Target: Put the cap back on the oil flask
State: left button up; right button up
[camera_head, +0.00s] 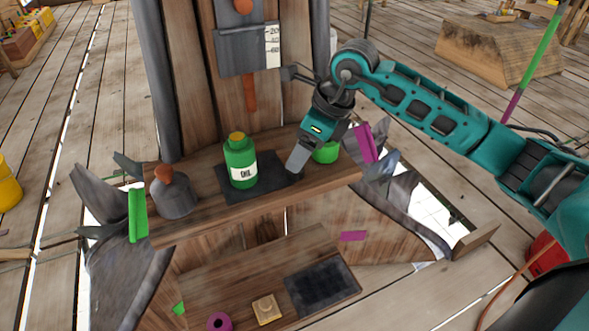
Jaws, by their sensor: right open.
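The green oil flask (240,168), labelled OIL, stands upright on a dark mat (270,180) on the upper wooden shelf. Its top (237,139) is yellow-orange; I cannot tell whether this is the neck or a cap. A low round green piece (326,153) sits to the right, partly hidden behind my right gripper; it may be the cap, but I cannot be sure. My right gripper (298,159) points down between the flask and this green piece, open and empty, apart from the flask. My left gripper is not in view.
A grey pot with an orange knob (174,194) stands left on the shelf (250,205). A lower shelf (240,270) holds a tan block (266,308), a magenta ring (220,321) and a dark pad (322,287). A grey scale box (247,50) hangs behind the flask.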

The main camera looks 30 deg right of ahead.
aim_at(291, 176)
jog(key=x, duration=0.5)
jog(key=shift+d+f+b, duration=0.15)
jog(key=shift+f+b, duration=0.05)
jog(key=shift+b, duration=0.1)
jog(key=shift+c, duration=0.3)
jog(key=c, duration=1)
jog(key=shift+c, duration=0.2)
jog(key=shift+r, duration=0.15)
